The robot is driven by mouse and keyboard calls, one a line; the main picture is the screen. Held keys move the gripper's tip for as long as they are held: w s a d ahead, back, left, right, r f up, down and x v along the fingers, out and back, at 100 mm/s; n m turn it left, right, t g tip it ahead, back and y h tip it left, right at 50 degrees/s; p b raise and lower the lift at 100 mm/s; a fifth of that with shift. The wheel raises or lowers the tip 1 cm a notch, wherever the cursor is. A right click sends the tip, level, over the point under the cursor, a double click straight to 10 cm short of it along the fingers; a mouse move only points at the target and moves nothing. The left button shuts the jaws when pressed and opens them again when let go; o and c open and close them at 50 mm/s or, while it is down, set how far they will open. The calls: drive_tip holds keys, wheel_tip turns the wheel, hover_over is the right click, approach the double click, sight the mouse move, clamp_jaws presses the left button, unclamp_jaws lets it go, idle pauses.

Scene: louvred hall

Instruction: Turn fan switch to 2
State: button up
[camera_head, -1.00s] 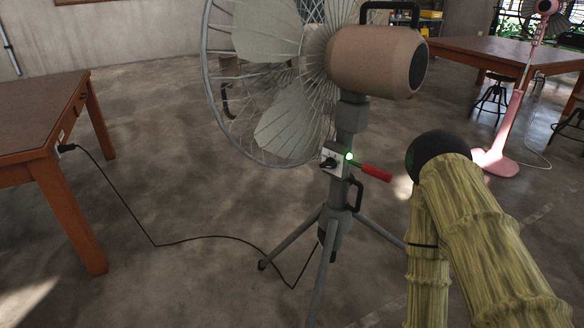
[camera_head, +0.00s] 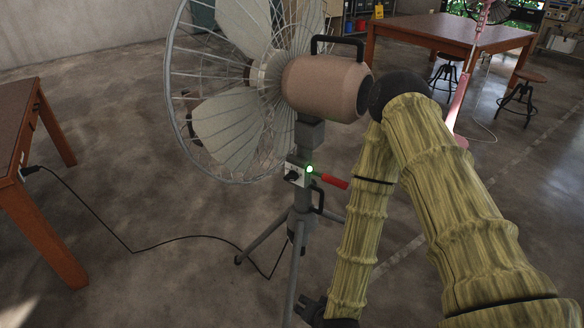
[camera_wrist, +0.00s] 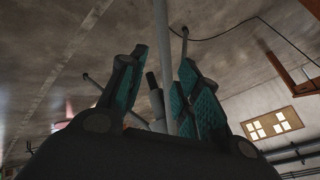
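The large pedestal fan (camera_head: 322,88) has a beige motor housing and stands on a grey tripod. Its switch box (camera_head: 300,181) sits on the post below the housing, with a dark knob (camera_head: 291,176), a lit green light (camera_head: 309,169) and a red handle (camera_head: 333,182). The knob's setting is too small to read. My gripper (camera_head: 312,309) is low at the bottom edge, near the tripod and below the switch box. In the wrist view my gripper (camera_wrist: 165,62) has its teal-padded fingers apart and empty, with a grey pole (camera_wrist: 164,70) showing between them. The knob is not discernible there.
A wooden table (camera_head: 12,130) stands at the left, with a black cable (camera_head: 130,250) running from it across the floor to the fan. Another table (camera_head: 450,32), stools (camera_head: 520,95) and a pink fan (camera_head: 457,105) stand at the right back. Open floor surrounds the tripod.

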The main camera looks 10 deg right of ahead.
drive_tip(key=w+a+r+m+t+p, duration=0.1)
drive_tip(key=w+r+m+t+p, duration=0.45)
drive_tip(key=r, duration=0.95)
drive_tip(key=m+t+h+p, duration=0.2)
drive_tip(key=m+h+p, duration=0.1)
drive_tip(key=p, duration=0.3)
approach(291, 180)
drive_tip(key=p+x, duration=0.2)
drive_tip(key=x, duration=0.6)
drive_tip(key=shift+w+d+p, duration=0.1)
drive_tip(key=shift+w+p, duration=0.05)
drive_tip(key=shift+p, duration=0.2)
clamp_jaws()
